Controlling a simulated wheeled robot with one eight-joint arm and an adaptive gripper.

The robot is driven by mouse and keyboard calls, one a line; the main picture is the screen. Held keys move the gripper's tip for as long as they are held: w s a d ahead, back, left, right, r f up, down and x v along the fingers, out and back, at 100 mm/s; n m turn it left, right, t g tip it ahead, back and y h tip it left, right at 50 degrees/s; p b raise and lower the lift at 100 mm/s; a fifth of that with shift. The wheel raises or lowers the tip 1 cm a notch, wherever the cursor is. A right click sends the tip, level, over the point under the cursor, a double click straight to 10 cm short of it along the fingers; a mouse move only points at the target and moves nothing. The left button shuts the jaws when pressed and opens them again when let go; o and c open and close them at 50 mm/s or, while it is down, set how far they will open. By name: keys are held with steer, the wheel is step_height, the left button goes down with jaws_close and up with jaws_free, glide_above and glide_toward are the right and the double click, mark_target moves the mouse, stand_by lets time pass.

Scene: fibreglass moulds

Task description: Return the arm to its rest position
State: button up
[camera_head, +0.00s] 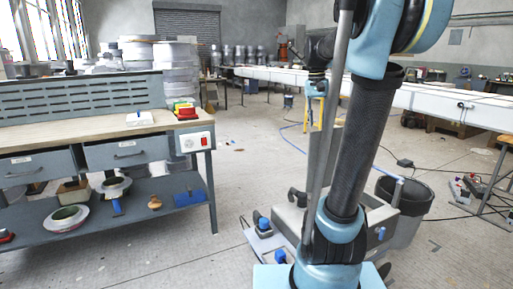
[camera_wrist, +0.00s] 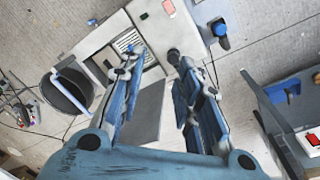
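My arm rises through the right-centre of the head view, with its upper link upright and bent over at the top. My gripper (camera_wrist: 158,60) shows in the wrist view with its two blue and grey fingers apart. Nothing is held between them. It points down over a grey boxy body, which looks like my own base, and the floor. In the head view the far end of my arm is partly hidden behind the thick upright link, so the finger state cannot be read there.
A workbench (camera_head: 95,133) with drawers and a lower shelf stands at left; its edge also shows in the wrist view (camera_wrist: 283,125). A dark bin (camera_head: 413,213) stands at right, also in the wrist view (camera_wrist: 68,92). A long white table (camera_head: 425,98) runs behind. Floor between is mostly clear.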

steer(key=s+a+f+n+t, duration=0.1)
steer(key=s+a+f+n, duration=0.1)
steer(key=s+f, duration=1)
steer(key=s+a+f+n+t+y, duration=0.1)
steer(key=s+a+f, duration=0.1)
steer(key=s+f, duration=1)
steer(key=shift+s+a+f+n, duration=0.2)
steer(key=shift+s+a+n, duration=0.1)
steer(key=shift+s+n, duration=0.1)
steer(key=shift+s, duration=0.1)
